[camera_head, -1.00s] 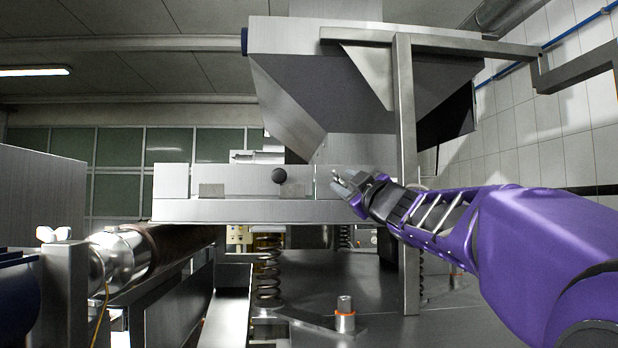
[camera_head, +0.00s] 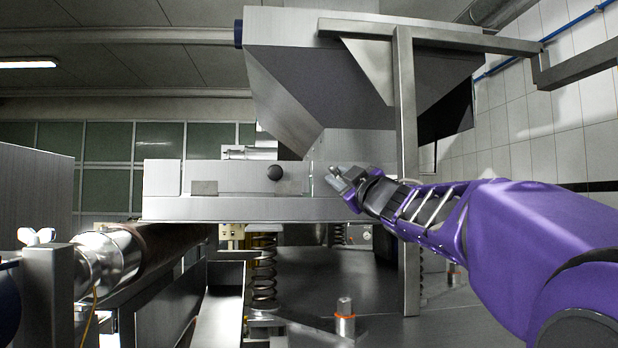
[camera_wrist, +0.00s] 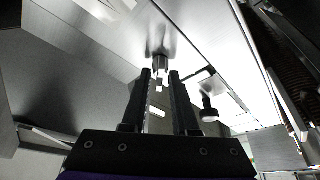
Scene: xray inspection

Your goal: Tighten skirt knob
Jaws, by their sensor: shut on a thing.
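My gripper (camera_head: 335,180) is at the right part of the steel trough (camera_head: 230,209) below the hopper, reaching in from the right. A second knob, a round black one (camera_head: 275,173), sits on the trough's front face to the left of my gripper. A dark knob on a stem (camera_wrist: 208,112) shows right of the fingers in the wrist view.
A large steel hopper (camera_head: 350,75) hangs above the trough. An upright steel post (camera_head: 405,150) stands close behind my arm. A coil spring (camera_head: 264,270) and an orange-ringed bolt (camera_head: 345,318) are below. A roller (camera_head: 105,258) lies at left.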

